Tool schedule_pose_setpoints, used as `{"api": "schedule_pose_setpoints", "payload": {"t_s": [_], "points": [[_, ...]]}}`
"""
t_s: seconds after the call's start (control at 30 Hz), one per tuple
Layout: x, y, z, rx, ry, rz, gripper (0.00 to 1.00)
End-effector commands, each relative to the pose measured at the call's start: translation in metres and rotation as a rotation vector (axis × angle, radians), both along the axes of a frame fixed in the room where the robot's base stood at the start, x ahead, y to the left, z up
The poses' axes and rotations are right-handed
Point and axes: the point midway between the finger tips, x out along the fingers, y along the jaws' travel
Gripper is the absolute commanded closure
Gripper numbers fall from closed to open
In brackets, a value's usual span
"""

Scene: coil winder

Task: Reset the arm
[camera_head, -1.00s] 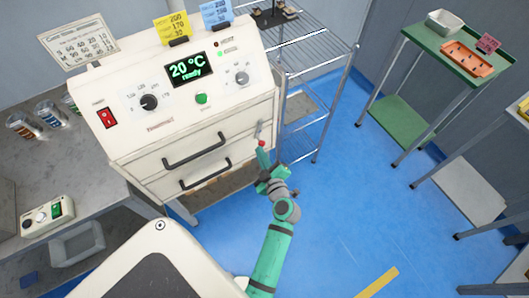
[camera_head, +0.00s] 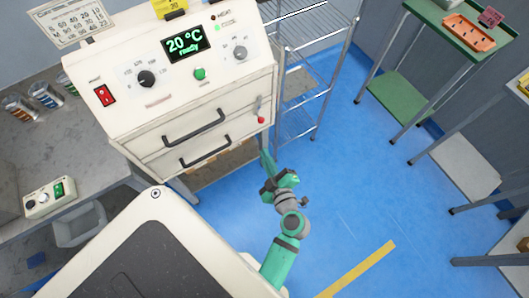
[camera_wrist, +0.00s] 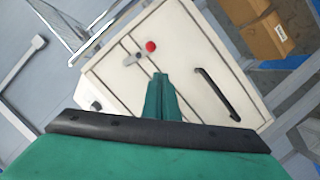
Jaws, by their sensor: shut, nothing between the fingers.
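My gripper (camera_head: 269,165) is green, at the end of my arm, below and in front of the white machine's right side. In the wrist view its fingers (camera_wrist: 160,82) are together with nothing between them. They point toward the machine front (camera_wrist: 125,80), and stand apart from the lever as far as I can tell. The lever with a red knob (camera_head: 261,119) is on the machine's right edge, above my gripper. The red knob (camera_wrist: 151,46) also shows just beyond the fingertips in the wrist view.
The white machine (camera_head: 150,125) has two dark drawer handles (camera_head: 194,127) and a display reading 20 °C ready. A wire shelf rack (camera_head: 305,75) stands right of it. A green table (camera_head: 450,40) with an orange tray (camera_head: 470,32) is at the upper right. The blue floor between is clear.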

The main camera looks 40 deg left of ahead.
Motion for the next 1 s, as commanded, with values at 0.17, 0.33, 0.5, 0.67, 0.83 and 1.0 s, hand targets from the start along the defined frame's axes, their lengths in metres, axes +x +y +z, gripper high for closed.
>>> {"api": "schedule_pose_setpoints", "payload": {"t_s": [0.17, 0.33, 0.5, 0.67, 0.83, 1.0], "points": [[-0.002, 0.003, 0.0, 0.0, 0.001, 0.008, 1.0], [-0.004, 0.006, 0.0, 0.0, 0.0, 0.015, 1.0], [-0.004, -0.003, -0.005, -0.004, 0.024, -0.02, 1.0], [-0.012, -0.043, -0.027, -0.012, 0.157, -0.2, 1.0], [-0.035, -0.11, -0.047, 0.021, 0.322, -0.508, 1.0], [-0.067, -0.171, -0.041, 0.117, 0.41, -0.79, 1.0]]}}
